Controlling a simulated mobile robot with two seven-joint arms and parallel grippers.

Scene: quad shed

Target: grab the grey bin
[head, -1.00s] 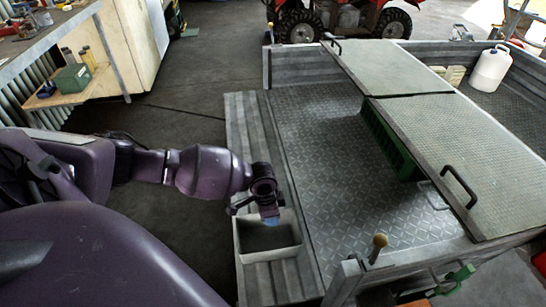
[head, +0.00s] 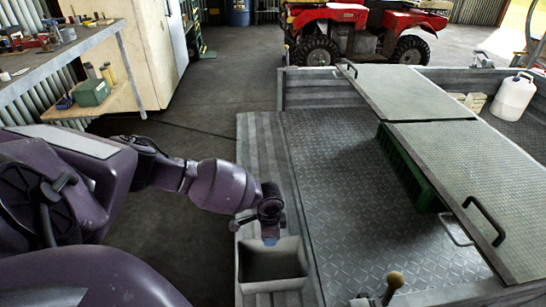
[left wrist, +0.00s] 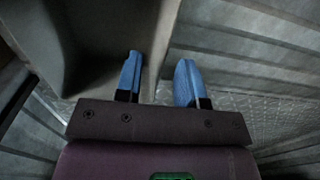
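The grey bin (head: 288,254) is an open-topped box on the ribbed ledge at the near left side of the trailer. My left gripper (head: 270,240) points down at the bin's far rim. In the left wrist view, the gripper's two blue fingers (left wrist: 159,80) stand apart. One finger is over the inside of the bin and the other is outside it, with the bin wall (left wrist: 158,45) running between them. I cannot tell whether either finger touches the wall. My right gripper is not in view.
The trailer's chequered floor (head: 345,190) is mostly clear. A green crate (head: 408,170) sits under two raised grey panels (head: 465,160). A white jug (head: 513,97) stands at the back right. A workbench (head: 60,55) is at left, and a red quad (head: 350,25) is behind.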

